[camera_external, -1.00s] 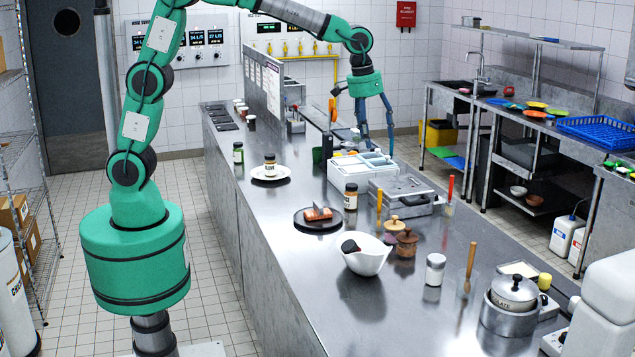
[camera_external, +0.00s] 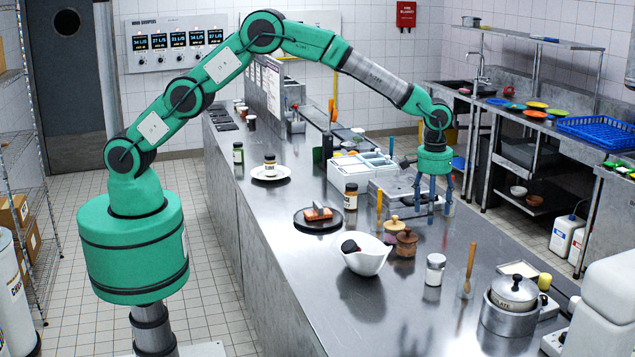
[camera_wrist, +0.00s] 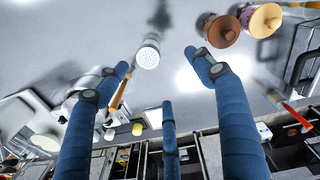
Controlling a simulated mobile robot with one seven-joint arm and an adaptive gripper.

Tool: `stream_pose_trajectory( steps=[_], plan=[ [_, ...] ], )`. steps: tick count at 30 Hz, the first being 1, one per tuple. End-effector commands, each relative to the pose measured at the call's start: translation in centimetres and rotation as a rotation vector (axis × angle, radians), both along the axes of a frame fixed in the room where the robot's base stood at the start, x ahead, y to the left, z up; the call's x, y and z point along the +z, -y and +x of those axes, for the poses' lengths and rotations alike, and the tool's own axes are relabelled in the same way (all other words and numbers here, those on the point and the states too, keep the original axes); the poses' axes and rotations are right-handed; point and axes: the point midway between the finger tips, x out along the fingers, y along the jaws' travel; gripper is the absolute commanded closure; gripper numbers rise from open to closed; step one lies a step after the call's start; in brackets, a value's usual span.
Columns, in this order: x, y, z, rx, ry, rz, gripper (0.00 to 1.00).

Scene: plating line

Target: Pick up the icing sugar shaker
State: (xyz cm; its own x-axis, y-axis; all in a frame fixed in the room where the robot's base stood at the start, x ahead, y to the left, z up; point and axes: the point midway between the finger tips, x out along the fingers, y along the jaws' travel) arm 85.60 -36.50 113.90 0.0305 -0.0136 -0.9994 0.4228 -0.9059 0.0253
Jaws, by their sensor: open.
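The icing sugar shaker (camera_external: 434,270) is a small jar with a pale lid, standing upright on the steel counter (camera_external: 375,318). In the wrist view the shaker (camera_wrist: 148,52) shows its white, perforated round lid from above, near the top centre. My gripper (camera_external: 432,206) is open and empty, with its blue fingers pointing down. It hangs over the counter behind the shaker, apart from it. In the wrist view my gripper (camera_wrist: 160,75) has its fingers spread, and the shaker lies beyond the fingertips, between the two upper ones.
A wooden-handled brush (camera_external: 470,265) stands just right of the shaker. A white bowl (camera_external: 368,262) and a brown wooden-topped pot (camera_external: 406,245) are to its left and behind. A lidded pot (camera_external: 512,312) is at the right. The counter in front of the shaker is clear.

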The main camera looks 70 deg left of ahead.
Motion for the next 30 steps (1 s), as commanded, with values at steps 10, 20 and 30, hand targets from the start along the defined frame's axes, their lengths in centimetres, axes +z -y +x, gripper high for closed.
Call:
stream_pose_trajectory(
  steps=[10, 20, 30],
  plan=[
    [-5.2, 3.4, 0.9, 0.031, -0.030, 0.012, 0.32],
    [-5.6, 3.6, 0.9, 0.034, -0.031, 0.013, 0.32],
    [-7.2, 3.6, 0.9, 0.034, -0.033, 0.014, 0.32]
  ],
)
